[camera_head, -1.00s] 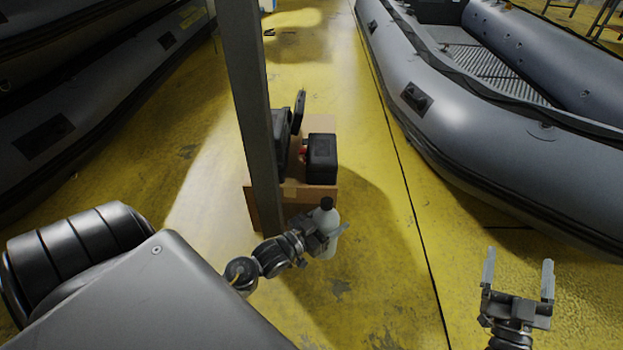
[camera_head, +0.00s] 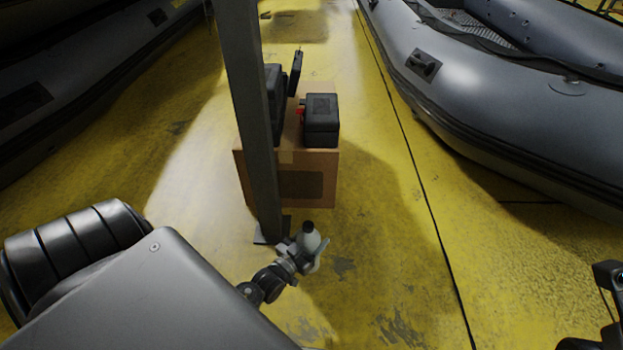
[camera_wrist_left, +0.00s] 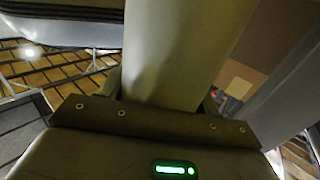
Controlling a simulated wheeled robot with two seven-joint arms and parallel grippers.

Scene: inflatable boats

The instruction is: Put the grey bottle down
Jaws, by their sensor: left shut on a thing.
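The grey bottle (camera_head: 309,242) has a dark cap and a pale grey body. My left gripper (camera_head: 306,254) is shut on it and holds it roughly upright, in front of the cardboard box and close to the foot of the grey post. In the left wrist view the bottle (camera_wrist_left: 178,50) fills the middle, between the jaws; its far end is out of frame. I cannot tell from the head view how far its base is above the floor. Only part of my right arm shows at the right edge; its fingers are out of view.
A cardboard box (camera_head: 320,175) stands behind the bottle, with a black case (camera_head: 322,120) and an open black case (camera_head: 273,100) on it. A grey post (camera_head: 252,110) rises beside the box. Inflatable boats (camera_head: 480,90) lie at both sides. Yellow floor (camera_head: 390,250) is clear right of the bottle.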

